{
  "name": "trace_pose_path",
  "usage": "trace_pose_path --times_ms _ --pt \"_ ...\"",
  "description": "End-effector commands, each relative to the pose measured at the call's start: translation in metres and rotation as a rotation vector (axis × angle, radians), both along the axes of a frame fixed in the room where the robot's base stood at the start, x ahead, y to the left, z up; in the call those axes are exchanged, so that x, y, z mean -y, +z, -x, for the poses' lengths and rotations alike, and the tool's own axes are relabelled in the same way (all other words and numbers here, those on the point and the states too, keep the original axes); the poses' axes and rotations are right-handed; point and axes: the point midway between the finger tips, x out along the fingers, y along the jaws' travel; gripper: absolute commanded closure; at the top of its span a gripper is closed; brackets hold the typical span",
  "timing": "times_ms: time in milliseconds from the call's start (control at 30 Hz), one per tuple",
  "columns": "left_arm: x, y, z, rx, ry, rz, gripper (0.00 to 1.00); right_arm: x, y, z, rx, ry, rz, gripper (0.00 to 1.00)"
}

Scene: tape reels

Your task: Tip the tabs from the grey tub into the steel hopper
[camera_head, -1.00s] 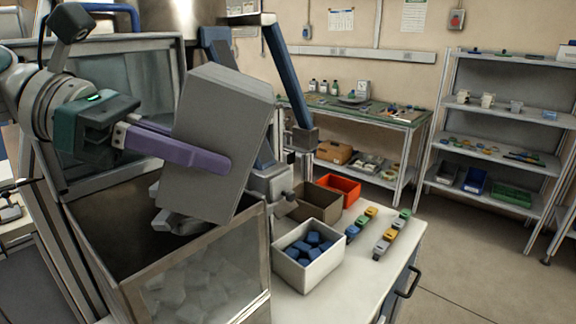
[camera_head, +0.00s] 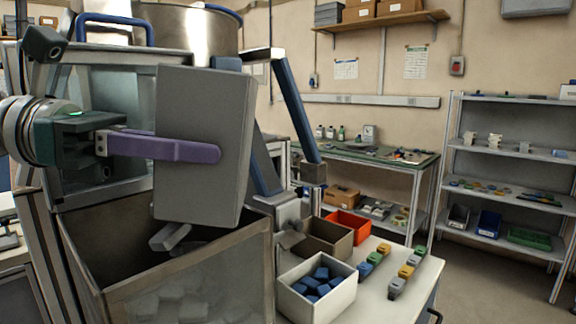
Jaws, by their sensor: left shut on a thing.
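The grey tub (camera_head: 205,120) is tipped on its side above the steel hopper (camera_head: 90,215), its bottom or side facing me. My left gripper (camera_head: 160,147), with purple fingers, is shut on the tub's wall. A few grey tabs (camera_head: 170,237) show just below the tub's lower edge, over the hopper. More pale tabs (camera_head: 185,305) show through the hopper's clear front panel. The tub's inside is hidden. My right gripper does not show.
Right of the hopper, a white bin of blue pieces (camera_head: 317,285), a brown bin (camera_head: 325,238) and an orange bin (camera_head: 348,224) stand on a white counter. Small coloured blocks (camera_head: 375,257) lie in rows beside them. Shelves (camera_head: 500,183) stand at the far right.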

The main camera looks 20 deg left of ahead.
Motion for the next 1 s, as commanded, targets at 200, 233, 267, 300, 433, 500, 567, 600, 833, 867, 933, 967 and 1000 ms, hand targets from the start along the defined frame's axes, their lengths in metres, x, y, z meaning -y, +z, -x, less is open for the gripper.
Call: trace_pose_path --times_ms 200,233,267,300,433,500,567,600,833,867,933,967,1000 --pt "-0.003 -0.003 0.001 0.024 0.0 0.051 1.0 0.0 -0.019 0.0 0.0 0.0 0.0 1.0" --pt "-0.004 -0.003 0.002 0.027 0.0 0.058 1.0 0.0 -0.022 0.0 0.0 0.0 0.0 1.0" --pt "-0.005 -0.002 0.002 0.03 0.001 0.065 1.0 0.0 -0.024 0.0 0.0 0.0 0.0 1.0" --pt "-0.005 -0.002 0.002 0.035 0.001 0.077 1.0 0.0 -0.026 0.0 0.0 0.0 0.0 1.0" --pt "-0.008 -0.001 0.003 0.047 0.0 0.108 1.0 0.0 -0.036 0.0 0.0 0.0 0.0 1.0" --pt "-0.009 -0.001 0.004 0.054 0.001 0.125 1.0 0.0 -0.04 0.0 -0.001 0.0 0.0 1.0" --pt "-0.01 0.0 0.004 0.06 0.001 0.141 1.0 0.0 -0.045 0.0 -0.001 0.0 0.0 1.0" --pt "-0.011 0.0 0.005 0.064 0.001 0.15 1.0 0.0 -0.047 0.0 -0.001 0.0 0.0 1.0" --pt "-0.016 0.002 0.006 0.088 0.001 0.208 1.0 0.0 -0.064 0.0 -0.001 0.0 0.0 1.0" --pt "-0.016 0.002 0.007 0.092 0.0 0.216 1.0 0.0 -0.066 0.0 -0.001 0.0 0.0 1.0" --pt "-0.018 0.002 0.007 0.099 0.001 0.233 1.0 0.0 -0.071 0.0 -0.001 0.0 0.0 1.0" --pt "-0.018 0.002 0.008 0.102 0.0 0.241 1.0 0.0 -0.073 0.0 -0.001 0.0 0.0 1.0" --pt "-0.019 0.003 0.008 0.107 0.0 0.252 1.0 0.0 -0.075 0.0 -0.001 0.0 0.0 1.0"
